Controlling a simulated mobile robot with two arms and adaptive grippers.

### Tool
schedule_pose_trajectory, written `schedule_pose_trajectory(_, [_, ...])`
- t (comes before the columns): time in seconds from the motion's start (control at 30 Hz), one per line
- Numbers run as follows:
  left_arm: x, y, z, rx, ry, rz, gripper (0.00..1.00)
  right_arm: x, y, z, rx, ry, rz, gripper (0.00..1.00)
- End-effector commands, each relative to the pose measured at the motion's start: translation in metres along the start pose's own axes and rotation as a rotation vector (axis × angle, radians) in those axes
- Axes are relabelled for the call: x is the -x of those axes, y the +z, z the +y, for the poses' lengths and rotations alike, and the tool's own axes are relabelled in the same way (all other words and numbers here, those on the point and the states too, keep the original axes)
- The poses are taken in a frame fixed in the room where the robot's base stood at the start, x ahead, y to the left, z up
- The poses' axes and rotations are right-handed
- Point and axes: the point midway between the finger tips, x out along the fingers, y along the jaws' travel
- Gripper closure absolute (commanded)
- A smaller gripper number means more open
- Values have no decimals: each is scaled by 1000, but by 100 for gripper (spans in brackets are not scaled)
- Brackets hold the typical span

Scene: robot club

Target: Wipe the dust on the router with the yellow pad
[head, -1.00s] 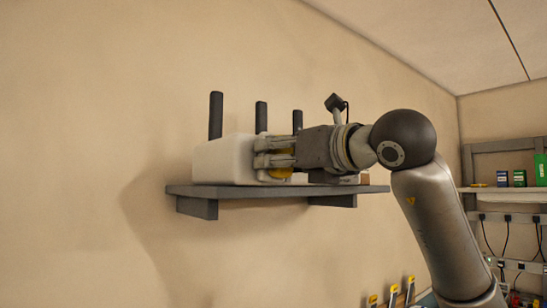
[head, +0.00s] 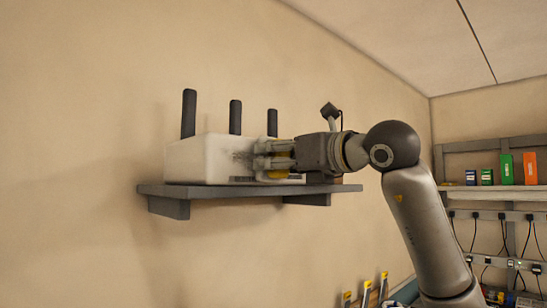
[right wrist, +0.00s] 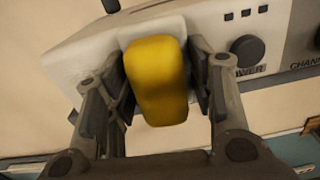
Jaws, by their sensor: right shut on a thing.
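The router (head: 205,160) is a white box with three dark upright antennas. It stands on a grey wall shelf (head: 160,190). A dark smudge of dust (head: 241,156) shows on its face, just left of my right gripper's fingertips. My right gripper (head: 268,156) is at the router's right part, shut on the yellow pad (head: 280,174). In the right wrist view the pad (right wrist: 157,80) sits between both fingers, in front of the router's face (right wrist: 85,50). Whether the pad touches the router, I cannot tell. My left gripper is not in view.
A black knob (right wrist: 248,50) with printed lettering sits on the router beside the right finger. At the right, a wall rack (head: 500,193) holds small boxes, with cables below. Several yellow-tipped items (head: 367,285) stand at the bottom. The space left of the router is clear.

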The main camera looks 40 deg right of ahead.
Motion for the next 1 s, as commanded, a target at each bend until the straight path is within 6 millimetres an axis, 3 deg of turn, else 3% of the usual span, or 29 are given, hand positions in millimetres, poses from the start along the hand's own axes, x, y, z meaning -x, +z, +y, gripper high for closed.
schedule_pose_trajectory(1.0, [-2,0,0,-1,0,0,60,0,-5,69,3,3,1,70])
